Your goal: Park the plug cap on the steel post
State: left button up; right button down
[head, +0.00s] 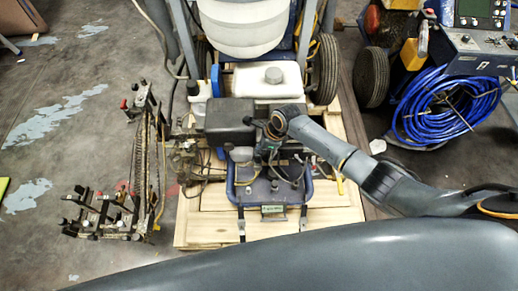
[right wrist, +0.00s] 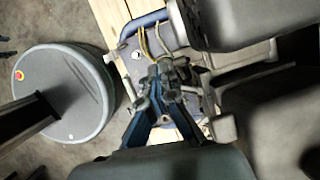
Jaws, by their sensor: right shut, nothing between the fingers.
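My right gripper (head: 266,156) reaches in from the right and points down over the front of the line striper's black engine area (head: 229,120), above the blue-framed deck (head: 261,190). In the right wrist view its blue fingers (right wrist: 164,74) are shut, with nothing seen held between them. Thin cables and small metal fittings lie just past the fingertips, where yellow leads (right wrist: 144,44) run. I cannot pick out the plug cap or the steel post with certainty among these small dark parts. My left gripper is not in view.
The striper stands on a wooden pallet (head: 205,230), with a white tank (head: 266,80) behind the engine. A metal rack with levers (head: 110,215) stands at left. A blue hose coil (head: 437,105) lies at right. Open concrete floor shows at far left.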

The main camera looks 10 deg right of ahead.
jog(key=c, duration=1.3)
grip_release()
jog(key=shift+d, duration=0.1)
jog(key=p+v, duration=0.7)
jog(key=p, duration=0.2)
